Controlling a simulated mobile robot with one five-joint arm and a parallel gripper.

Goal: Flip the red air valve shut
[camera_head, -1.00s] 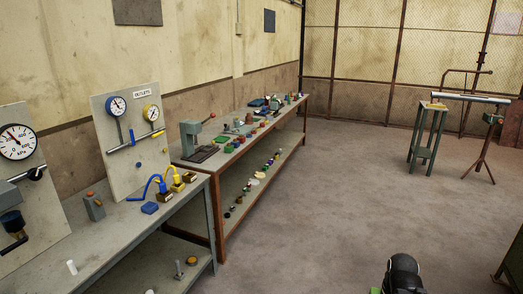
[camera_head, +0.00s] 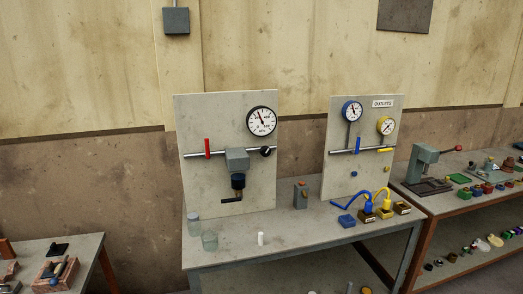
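The red valve handle (camera_head: 207,148) is on the left part of a horizontal metal pipe (camera_head: 222,153) on the left grey panel. The handle stands upright, across the pipe. A white-faced gauge (camera_head: 262,121) sits above the pipe's right end, near a black knob (camera_head: 266,151). My gripper is outside the current view.
A second panel (camera_head: 337,165) has blue and yellow valves. A smaller table (camera_head: 88,246) stands left, beyond a gap.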

